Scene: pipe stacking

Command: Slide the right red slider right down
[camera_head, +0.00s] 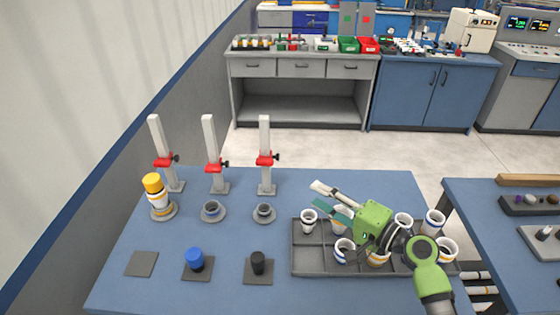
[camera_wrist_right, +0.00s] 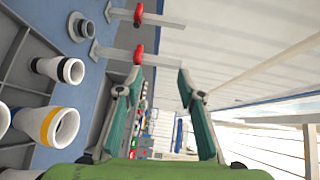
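Three grey posts stand along the back of the blue table, each with a red slider part-way up. The right red slider (camera_head: 265,159) is on the right post (camera_head: 265,132), with a dark knob on its right side. In the sideways-turned wrist view, it appears as the lower red piece (camera_wrist_right: 138,54). My green right gripper (camera_head: 317,196) is to the right of and nearer than that post, pointing left over the tray. Its fingers are spread with nothing between them in the wrist view (camera_wrist_right: 159,76). My left gripper is not in view.
The middle red slider (camera_head: 212,167) and left red slider (camera_head: 163,161) stand further left. A round base with a grey ring (camera_head: 264,211) sits before the right post. The grey tray (camera_head: 311,264) with several white cups lies under my right arm.

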